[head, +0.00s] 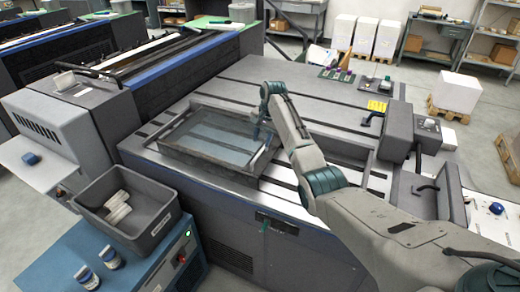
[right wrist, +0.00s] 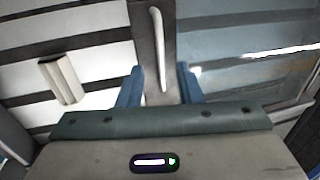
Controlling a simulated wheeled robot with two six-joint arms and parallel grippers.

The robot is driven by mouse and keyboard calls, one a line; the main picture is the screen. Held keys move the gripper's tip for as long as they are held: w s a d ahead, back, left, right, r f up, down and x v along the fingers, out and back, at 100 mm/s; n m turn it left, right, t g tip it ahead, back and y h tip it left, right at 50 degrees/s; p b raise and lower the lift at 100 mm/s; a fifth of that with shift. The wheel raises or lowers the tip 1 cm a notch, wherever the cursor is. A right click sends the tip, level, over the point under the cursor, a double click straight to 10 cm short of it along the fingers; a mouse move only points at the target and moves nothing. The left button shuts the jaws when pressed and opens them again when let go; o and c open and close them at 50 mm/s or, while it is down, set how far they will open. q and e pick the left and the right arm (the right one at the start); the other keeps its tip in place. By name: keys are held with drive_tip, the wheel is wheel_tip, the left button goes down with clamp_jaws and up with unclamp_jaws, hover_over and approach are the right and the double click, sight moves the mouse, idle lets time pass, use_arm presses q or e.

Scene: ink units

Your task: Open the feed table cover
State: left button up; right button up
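The feed table cover is a clear panel in a dark frame (head: 168,150), lying flat and closed on the press's feed table. In the right wrist view its clear panel (right wrist: 235,60) is on the right. A thin pale handle (right wrist: 157,45) runs along its grey side bar. My right gripper (head: 262,134) is over the cover's right side bar. In the right wrist view its blue fingers (right wrist: 162,85) stand apart on either side of the handle's near end, with gaps to it. Whether they touch the bar beneath is unclear. My left gripper is not in view.
A grey bin (head: 150,208) with white rolls stands at the front left, beside jars on a blue cabinet (head: 50,262). A grey console (head: 75,125) stands left of the cover. A raised grey unit (head: 398,130) stands to the right. The press top behind is mostly clear.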

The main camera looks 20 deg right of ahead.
drive_tip(key=shift+s+d+r+b, duration=0.15)
drive_tip(key=shift+r+b, duration=0.05)
drive_tip(key=shift+r, duration=0.85)
drive_tip(key=shift+s+d+r+b, duration=0.1)
drive_tip(key=shift+s+r+b, duration=0.1)
drive_tip(key=shift+r, duration=0.8)
drive_tip(key=shift+f, duration=0.1)
